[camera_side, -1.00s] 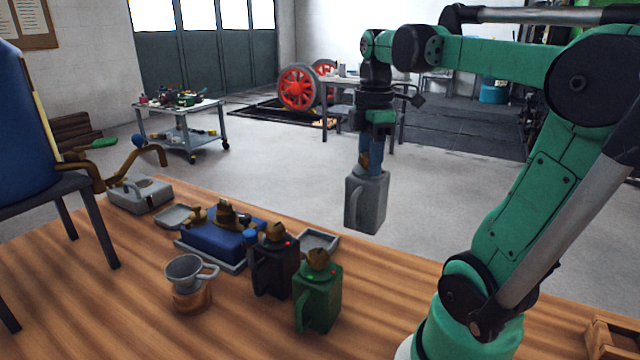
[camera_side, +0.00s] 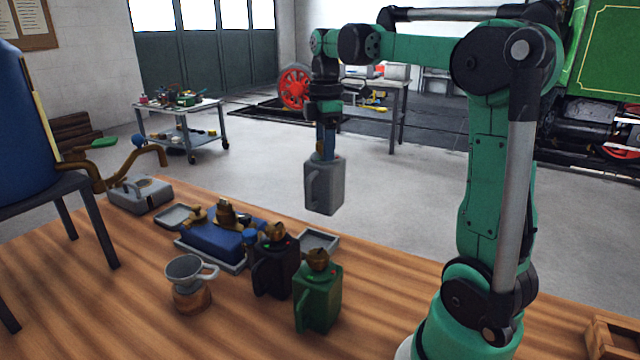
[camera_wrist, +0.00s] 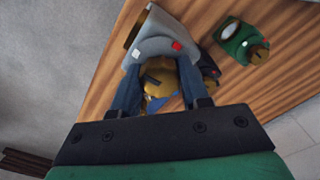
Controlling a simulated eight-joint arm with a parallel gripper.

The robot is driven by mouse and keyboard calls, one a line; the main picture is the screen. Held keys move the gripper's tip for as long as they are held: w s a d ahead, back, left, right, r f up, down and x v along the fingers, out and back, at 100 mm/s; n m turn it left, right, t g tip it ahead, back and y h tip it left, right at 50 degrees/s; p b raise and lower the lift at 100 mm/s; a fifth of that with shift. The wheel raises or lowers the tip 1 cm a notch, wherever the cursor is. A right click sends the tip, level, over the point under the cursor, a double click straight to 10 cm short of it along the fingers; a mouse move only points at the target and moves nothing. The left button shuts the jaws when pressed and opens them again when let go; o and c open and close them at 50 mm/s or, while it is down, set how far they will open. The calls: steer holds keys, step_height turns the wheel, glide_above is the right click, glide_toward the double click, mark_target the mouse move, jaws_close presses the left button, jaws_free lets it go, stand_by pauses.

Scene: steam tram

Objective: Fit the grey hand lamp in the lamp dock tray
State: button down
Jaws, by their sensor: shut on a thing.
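The grey hand lamp (camera_side: 324,188) hangs upright in the air, above and behind the far edge of the wooden table. My gripper (camera_side: 326,152) is shut on its top; the wrist view shows the blue fingers (camera_wrist: 158,82) on either side of the lamp's brass top, with the grey body (camera_wrist: 165,38) beyond. Two shallow grey trays lie empty on the table: one right of the middle (camera_side: 321,238), partly hidden by the lamps, and one further left (camera_side: 173,216). I cannot tell for certain which is the lamp dock tray.
A black lamp (camera_side: 274,272) and a green lamp (camera_side: 318,297) stand in front of the right tray. A blue block with brass fittings (camera_side: 215,237) lies between the trays. A funnel-like cup (camera_side: 190,270) stands in front; a grey box (camera_side: 140,194) sits far left.

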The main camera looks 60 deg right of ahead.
mark_target(313, 158)
steer(key=w+f, duration=0.2)
steer(key=f, duration=0.1)
steer(key=shift+w+a+f, duration=0.1)
steer(key=shift+a+f, duration=0.1)
steer(key=shift+f, duration=3.3)
stand_by(0.6)
steer(key=shift+c, duration=1.7)
jaws_free()
steer(key=shift+r, duration=2.8)
